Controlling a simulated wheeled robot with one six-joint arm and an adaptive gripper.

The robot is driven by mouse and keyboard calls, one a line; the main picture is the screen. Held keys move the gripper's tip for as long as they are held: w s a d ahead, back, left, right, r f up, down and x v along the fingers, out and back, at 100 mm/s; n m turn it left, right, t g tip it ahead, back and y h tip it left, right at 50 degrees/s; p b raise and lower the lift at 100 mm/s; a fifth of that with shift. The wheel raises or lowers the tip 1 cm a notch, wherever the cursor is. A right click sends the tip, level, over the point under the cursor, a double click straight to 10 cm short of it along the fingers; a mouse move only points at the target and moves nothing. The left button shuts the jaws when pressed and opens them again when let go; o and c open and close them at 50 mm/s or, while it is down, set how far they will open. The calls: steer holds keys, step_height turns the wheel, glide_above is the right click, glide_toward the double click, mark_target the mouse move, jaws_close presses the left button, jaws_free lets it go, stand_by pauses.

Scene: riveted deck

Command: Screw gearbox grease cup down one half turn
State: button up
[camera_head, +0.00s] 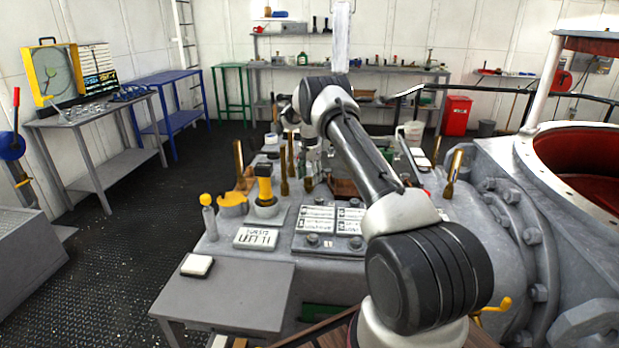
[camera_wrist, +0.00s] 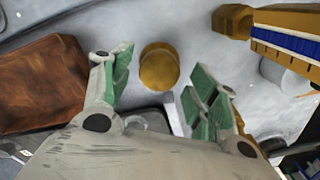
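A round brass cap (camera_wrist: 159,66), which looks like the grease cup, stands on a grey metal surface in the wrist view. My gripper (camera_wrist: 160,88) is open, with one green-padded finger to the left of the cap and the other to its lower right. The fingers look apart from the cap, and nothing is held between them. In the head view my gripper (camera_head: 311,150) is small and partly hidden over the middle of the grey machine housing (camera_head: 330,275). I cannot pick out the same cap there among several brass parts.
A brown rusty block (camera_wrist: 42,85) lies left of my gripper in the wrist view, and a brass part with a blue strip (camera_wrist: 285,45) is at upper right. In the head view a yellow-topped handle (camera_head: 265,185) and lettered plates (camera_head: 330,220) crowd the housing. Open floor (camera_head: 120,245) lies left.

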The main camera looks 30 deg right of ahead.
mark_target(309, 178)
step_height(309, 178, up, 12)
stand_by(0.6)
stand_by(0.5)
